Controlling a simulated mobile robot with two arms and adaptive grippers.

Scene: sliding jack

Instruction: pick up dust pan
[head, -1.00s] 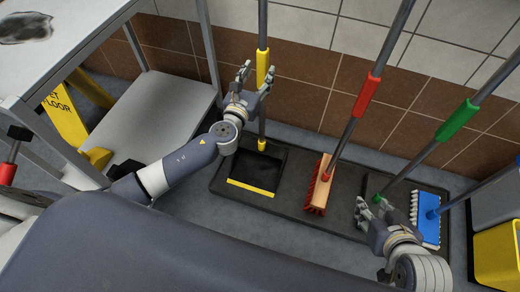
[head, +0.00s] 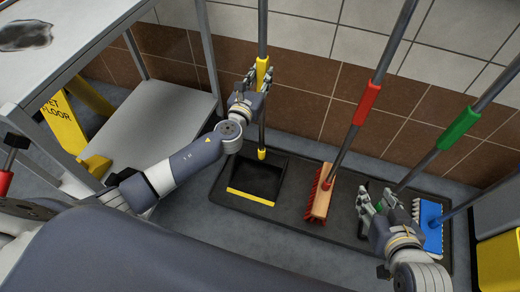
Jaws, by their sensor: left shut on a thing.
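The dust pan (head: 256,181) is black with a yellow front lip and sits on the dark floor mat. Its upright handle has a yellow grip (head: 262,72) and leans near the tiled wall. My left gripper (head: 256,78) is at the yellow grip, with its fingers shut on the handle. My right gripper (head: 378,197) is low at the right, beside the green-gripped tool's lower end. Its fingers look spread and I see nothing between them.
A red brush (head: 320,195) and a blue brush (head: 431,217) stand on the mat (head: 345,215) to the right. A green-gripped handle (head: 458,128) slants between them. A yellow bin (head: 500,262) is at far right.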

